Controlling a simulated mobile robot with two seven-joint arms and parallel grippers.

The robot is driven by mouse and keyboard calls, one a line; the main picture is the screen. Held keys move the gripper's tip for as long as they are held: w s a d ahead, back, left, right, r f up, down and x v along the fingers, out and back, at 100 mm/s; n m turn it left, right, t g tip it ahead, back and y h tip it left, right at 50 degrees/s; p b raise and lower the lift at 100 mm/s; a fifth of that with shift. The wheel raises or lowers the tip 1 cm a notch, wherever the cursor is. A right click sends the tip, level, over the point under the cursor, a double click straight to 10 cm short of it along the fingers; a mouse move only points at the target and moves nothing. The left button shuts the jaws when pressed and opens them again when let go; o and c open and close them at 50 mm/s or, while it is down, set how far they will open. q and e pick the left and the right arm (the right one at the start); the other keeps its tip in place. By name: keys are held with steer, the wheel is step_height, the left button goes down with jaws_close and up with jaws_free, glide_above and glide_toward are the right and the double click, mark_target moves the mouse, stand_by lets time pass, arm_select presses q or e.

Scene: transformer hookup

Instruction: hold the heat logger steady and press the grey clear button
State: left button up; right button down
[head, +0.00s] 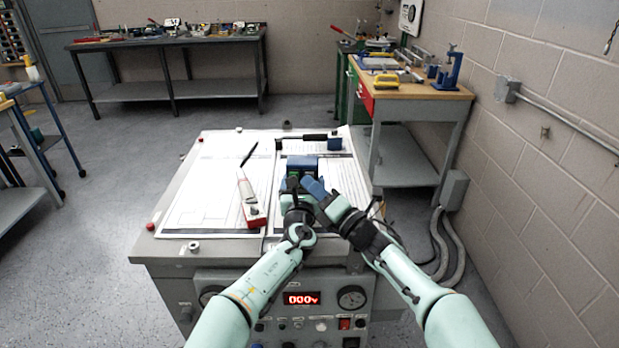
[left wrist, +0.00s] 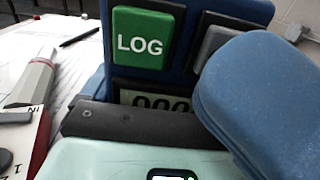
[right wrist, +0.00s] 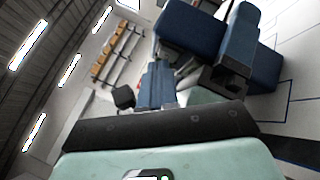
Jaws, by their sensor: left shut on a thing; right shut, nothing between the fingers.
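The heat logger (head: 303,165) is a blue box standing upright on the bench. In the left wrist view its green LOG button (left wrist: 145,38) faces me, with the grey clear button (left wrist: 213,44) to the right and a display (left wrist: 150,99) below. My left gripper (head: 291,184) is shut on the logger from the near side. My right gripper (head: 314,187) is shut and empty, its blue fingertips close in front of the logger's right side. A blue finger covers part of the grey button and display; I cannot tell whether it touches the button. The logger also shows in the right wrist view (right wrist: 190,32).
A red-and-white meter (head: 250,200) lies left of the logger, near a black pen (head: 249,154). A black-handled tool (head: 302,138) lies behind. The front panel has a red display (head: 301,298).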

stand_by(0.6)
steer(key=shift+s, duration=0.75)
steer(key=s, duration=0.5)
steer(key=shift+a, duration=0.2)
stand_by(0.4)
arm_select(q)
steer(key=o, duration=1)
steer(key=shift+c, duration=0.2)
steer(key=shift+s, duration=0.15)
